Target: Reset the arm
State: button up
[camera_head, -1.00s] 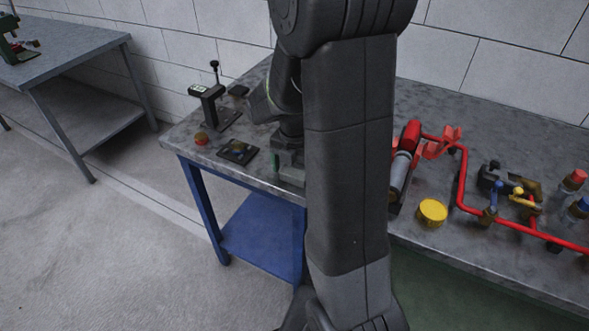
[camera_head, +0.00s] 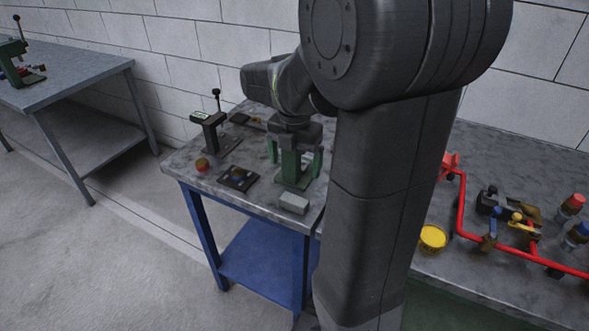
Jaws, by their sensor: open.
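My gripper (camera_head: 296,158) is above the near-left part of the blue-legged workbench (camera_head: 200,168). Its jaws are open, with one green-tipped finger on each side of a green upright fixture (camera_head: 291,170). I cannot tell whether the fingers touch it. My arm rises in the middle of the view and bends over to the left, with the gripper pointing down. My arm hides the middle of the bench.
A light grey block (camera_head: 293,203) lies at the bench's front edge. A black lever device (camera_head: 210,130), a red-topped button (camera_head: 202,164) and a dark panel (camera_head: 238,178) stand left. Red piping (camera_head: 460,205) and a yellow round part (camera_head: 432,238) are right. Another table (camera_head: 70,80) stands far left.

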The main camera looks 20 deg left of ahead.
aim_at(294, 199)
dwell(0.3)
jog(key=shift+f, duration=4.3)
jog(key=shift+f, duration=0.1)
